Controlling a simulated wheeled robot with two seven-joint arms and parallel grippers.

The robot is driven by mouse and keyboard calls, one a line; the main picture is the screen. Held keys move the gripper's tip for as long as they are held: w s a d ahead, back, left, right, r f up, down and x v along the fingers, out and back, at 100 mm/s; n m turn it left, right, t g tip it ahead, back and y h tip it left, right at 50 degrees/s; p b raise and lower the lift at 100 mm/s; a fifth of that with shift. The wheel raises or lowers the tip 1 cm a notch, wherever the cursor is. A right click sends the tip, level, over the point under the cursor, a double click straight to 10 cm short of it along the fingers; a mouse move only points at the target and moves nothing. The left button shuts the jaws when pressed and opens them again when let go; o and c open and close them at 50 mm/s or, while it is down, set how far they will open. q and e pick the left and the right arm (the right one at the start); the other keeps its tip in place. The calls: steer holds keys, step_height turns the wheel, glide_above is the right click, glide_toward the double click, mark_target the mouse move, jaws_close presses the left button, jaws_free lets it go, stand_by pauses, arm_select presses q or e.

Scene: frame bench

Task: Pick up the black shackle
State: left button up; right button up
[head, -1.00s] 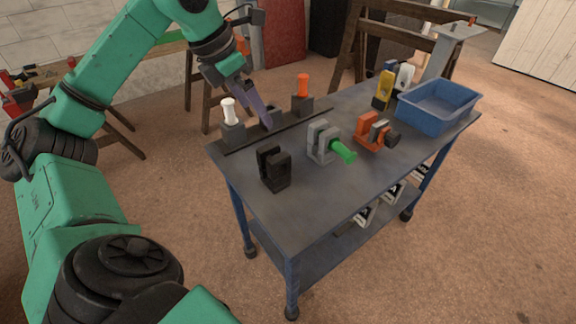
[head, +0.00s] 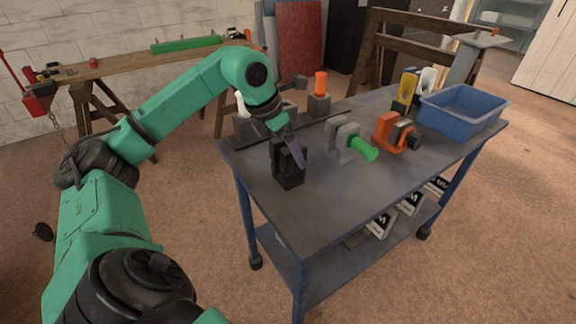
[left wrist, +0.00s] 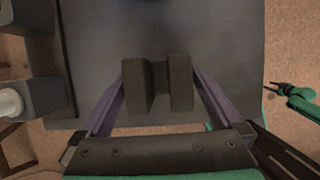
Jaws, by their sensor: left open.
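The black shackle (head: 288,172) stands on the near left part of the grey bench top, a U shape with two upright arms. In the left wrist view the shackle (left wrist: 158,84) shows from above as two dark blocks joined by a bridge. My left gripper (head: 297,152) is open at the shackle. In the left wrist view its two purple fingers (left wrist: 160,92) lie on either side of the shackle, with small gaps visible. In the head view the gripper partly hides the shackle's top.
A grey shackle with a green pin (head: 344,140) and an orange shackle (head: 388,130) stand to the right. A blue bin (head: 462,122) is at the far right. Posts with a white pin (head: 240,104) and an orange pin (head: 320,84) stand behind. The front bench top is clear.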

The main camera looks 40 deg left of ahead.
arm_select(q)
steer(key=x, duration=0.3)
steer(key=shift+w+a, duration=0.1)
steer(key=shift+w, duration=0.05)
steer(key=shift+r, duration=0.1)
jaws_close()
steer(key=shift+r, duration=0.1)
